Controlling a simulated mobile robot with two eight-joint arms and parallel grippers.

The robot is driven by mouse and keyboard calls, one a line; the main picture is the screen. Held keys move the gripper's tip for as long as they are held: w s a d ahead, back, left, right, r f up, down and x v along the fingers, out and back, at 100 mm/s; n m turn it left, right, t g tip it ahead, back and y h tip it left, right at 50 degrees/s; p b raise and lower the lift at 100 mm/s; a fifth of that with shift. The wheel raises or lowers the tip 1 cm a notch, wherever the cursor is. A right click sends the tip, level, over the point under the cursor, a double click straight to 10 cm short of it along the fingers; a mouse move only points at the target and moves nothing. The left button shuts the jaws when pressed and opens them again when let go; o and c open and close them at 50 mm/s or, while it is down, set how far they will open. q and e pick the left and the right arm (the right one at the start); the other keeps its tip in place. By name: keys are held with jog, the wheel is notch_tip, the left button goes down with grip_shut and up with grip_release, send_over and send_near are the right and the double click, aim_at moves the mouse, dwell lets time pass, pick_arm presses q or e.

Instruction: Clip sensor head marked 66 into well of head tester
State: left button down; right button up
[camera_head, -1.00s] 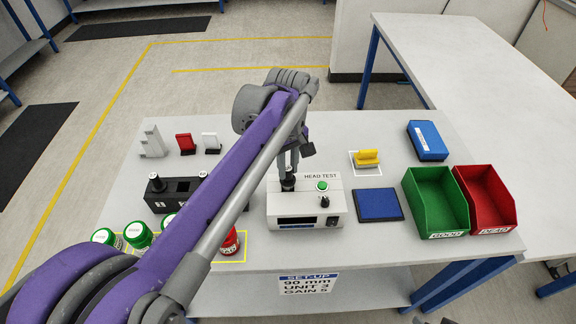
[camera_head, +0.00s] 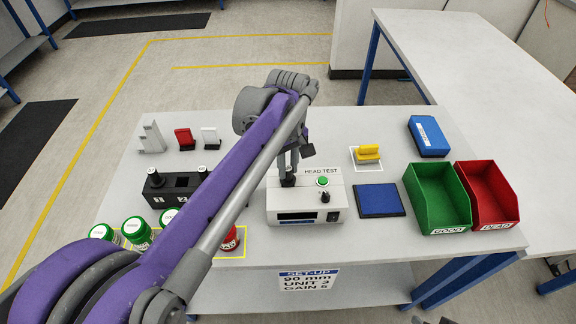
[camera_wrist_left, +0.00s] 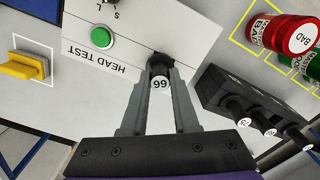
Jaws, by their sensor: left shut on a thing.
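My left gripper (camera_head: 290,166) reaches over the white head tester (camera_head: 305,205) from the left. In the left wrist view its two fingers (camera_wrist_left: 160,95) are shut on the dark sensor head marked 66 (camera_wrist_left: 160,83), whose white round cap faces the camera. The sensor head (camera_head: 288,181) is upright at the left part of the tester's top, at the well. The well's opening is mostly hidden by the head and fingers, so I cannot tell how deep the head sits. The tester has a green button (camera_wrist_left: 101,38) and a dark display on its front. My right gripper is not visible.
A black holder (camera_head: 172,190) with other heads stands left of the tester. Green-lidded jars (camera_head: 137,230) and a red jar (camera_head: 230,238) are at the front left. A blue pad (camera_head: 380,201), green bin (camera_head: 438,200), red bin (camera_head: 487,195) and yellow piece (camera_head: 368,152) lie right.

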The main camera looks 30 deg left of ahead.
pick_arm(q)
jog(key=shift+f, duration=0.25)
dwell(0.4)
jog(key=c, duration=0.6)
grip_release()
notch_tip(320, 180, up, 11)
jog(key=shift+p, duration=0.35)
jog(key=shift+f, duration=0.1)
